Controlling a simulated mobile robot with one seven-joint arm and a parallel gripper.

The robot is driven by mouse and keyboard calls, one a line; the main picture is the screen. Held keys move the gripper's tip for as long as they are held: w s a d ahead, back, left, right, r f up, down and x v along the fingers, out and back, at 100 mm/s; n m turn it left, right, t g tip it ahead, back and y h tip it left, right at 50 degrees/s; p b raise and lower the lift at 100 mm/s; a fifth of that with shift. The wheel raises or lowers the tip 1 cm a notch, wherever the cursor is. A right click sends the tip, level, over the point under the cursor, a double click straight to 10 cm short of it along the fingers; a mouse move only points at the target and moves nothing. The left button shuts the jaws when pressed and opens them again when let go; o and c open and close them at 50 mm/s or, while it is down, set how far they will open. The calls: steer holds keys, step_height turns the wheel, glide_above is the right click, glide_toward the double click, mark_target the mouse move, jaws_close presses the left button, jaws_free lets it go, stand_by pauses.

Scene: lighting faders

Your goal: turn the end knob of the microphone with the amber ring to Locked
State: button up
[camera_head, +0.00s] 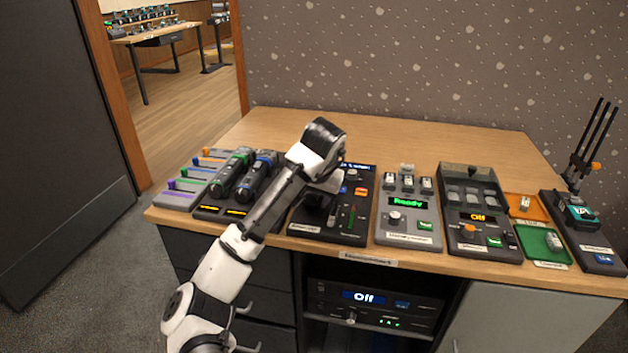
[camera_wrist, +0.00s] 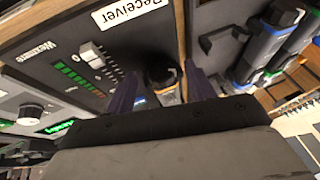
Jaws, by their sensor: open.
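Two dark handheld microphones lie side by side in a dock at the left of the desk, one with a green ring (camera_head: 232,173) and one with a blue ring (camera_head: 259,177); both also show in the wrist view. No amber ring can be made out clearly on a microphone. My gripper (camera_head: 322,190) is over the left part of the black receiver panel (camera_head: 345,228), pointing down. In the wrist view its open fingers (camera_wrist: 162,84) stand either side of a dark round-ended piece (camera_wrist: 162,70) beside the "Receiver" label. Whether they touch it, and what it is, I cannot tell.
A fader panel (camera_head: 180,193) lies left of the microphones. Right of the receiver are a grey panel (camera_head: 408,232) reading "Ready", a dark panel (camera_head: 484,245) reading "Off", small orange and green trays (camera_head: 541,256), and an antenna unit (camera_head: 590,225). The desk's back is clear.

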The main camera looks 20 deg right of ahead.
steer(key=p+v, duration=0.2)
steer(key=v, duration=1)
steer(key=shift+r, duration=0.25)
